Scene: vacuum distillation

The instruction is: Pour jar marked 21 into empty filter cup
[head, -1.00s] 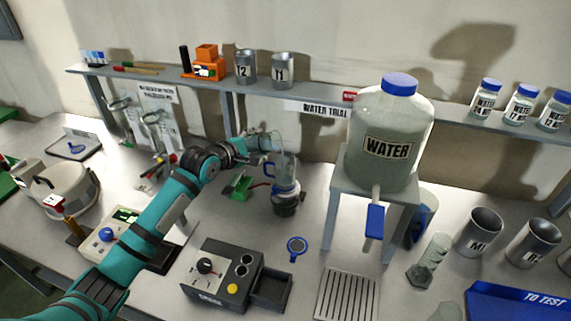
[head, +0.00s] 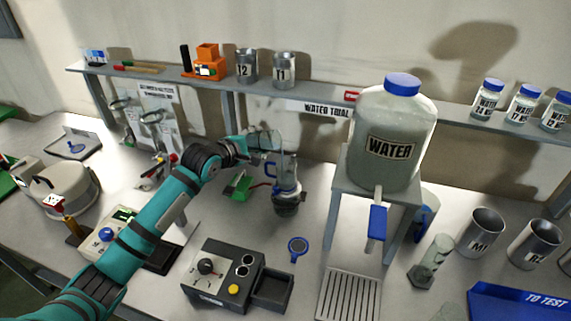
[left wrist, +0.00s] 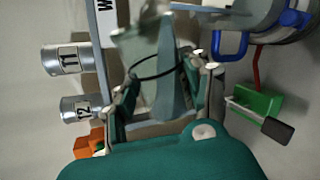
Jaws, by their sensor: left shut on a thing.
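My left gripper (head: 272,152) is shut on a clear glass jar, beside the top of the filter cup at mid-bench. In the left wrist view the gripper (left wrist: 165,85) has its fingers on both sides of the jar (left wrist: 138,48), which has a dark ring and looks tilted. No number 21 can be read on it. The filter cup (head: 284,190) has a blue handle and stands on a dark rounded base. Its blue handle (left wrist: 230,45) shows at the upper right of the left wrist view. The cup's inside is hidden. My right gripper is out of view.
A large water tank (head: 388,140) on a stand (head: 345,185) rises right of the cup. A grey control box (head: 220,275) and a blue-rimmed round piece (head: 298,245) lie in front. A green block (head: 237,186) is left of the cup. The shelf (head: 330,97) runs behind.

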